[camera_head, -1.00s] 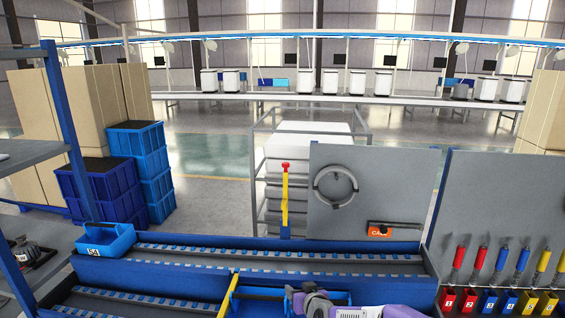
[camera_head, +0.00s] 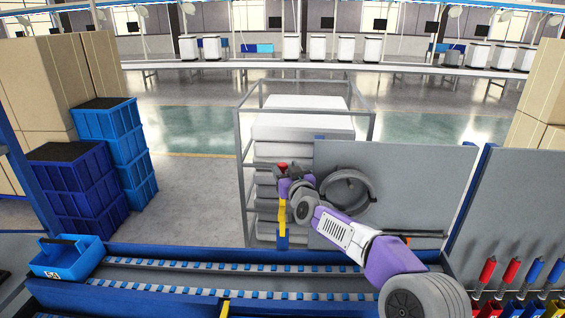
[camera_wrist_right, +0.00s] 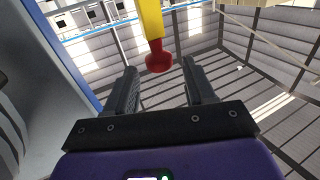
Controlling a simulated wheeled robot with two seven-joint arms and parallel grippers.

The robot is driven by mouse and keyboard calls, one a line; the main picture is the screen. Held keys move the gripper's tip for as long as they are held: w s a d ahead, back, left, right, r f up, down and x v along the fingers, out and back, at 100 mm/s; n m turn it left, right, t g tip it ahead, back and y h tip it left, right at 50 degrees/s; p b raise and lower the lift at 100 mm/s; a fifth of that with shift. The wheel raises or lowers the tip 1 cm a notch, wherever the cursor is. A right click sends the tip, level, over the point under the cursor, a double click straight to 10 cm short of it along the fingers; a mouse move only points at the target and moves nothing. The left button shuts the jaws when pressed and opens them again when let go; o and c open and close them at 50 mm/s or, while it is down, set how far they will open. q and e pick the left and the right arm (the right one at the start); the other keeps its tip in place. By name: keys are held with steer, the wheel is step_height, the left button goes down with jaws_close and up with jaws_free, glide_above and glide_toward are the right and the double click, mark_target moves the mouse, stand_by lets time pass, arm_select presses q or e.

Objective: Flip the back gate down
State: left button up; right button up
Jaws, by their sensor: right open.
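The back gate (camera_head: 282,217) is an upright yellow bar with a red knob, standing at the far side of the blue roller rack. My right gripper (camera_head: 282,173) is at the top of this bar, by the red knob, and partly covers it. In the right wrist view the red knob (camera_wrist_right: 158,60) and the end of the yellow bar (camera_wrist_right: 151,18) show just beyond and between the two open fingertips (camera_wrist_right: 160,75). I cannot tell whether a finger touches it. My left gripper is out of sight.
A grey panel (camera_head: 420,190) with a ring stands right behind my right arm. A wire cage (camera_head: 243,185) with stacked white slabs is behind the gate. A blue bin (camera_head: 68,262) sits at the rack's left end. Blue crates (camera_head: 107,120) stand on the floor at left.

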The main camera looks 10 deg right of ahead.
mark_target(284, 167)
steer(key=shift+w+a+f+p, duration=0.1)
steer(key=shift+w+p, duration=0.1)
steer(key=shift+w, duration=0.65)
steer(key=shift+w+a+p, duration=0.1)
steer(key=shift+w+p, duration=0.05)
steer(key=shift+w, duration=0.7)
jaws_close()
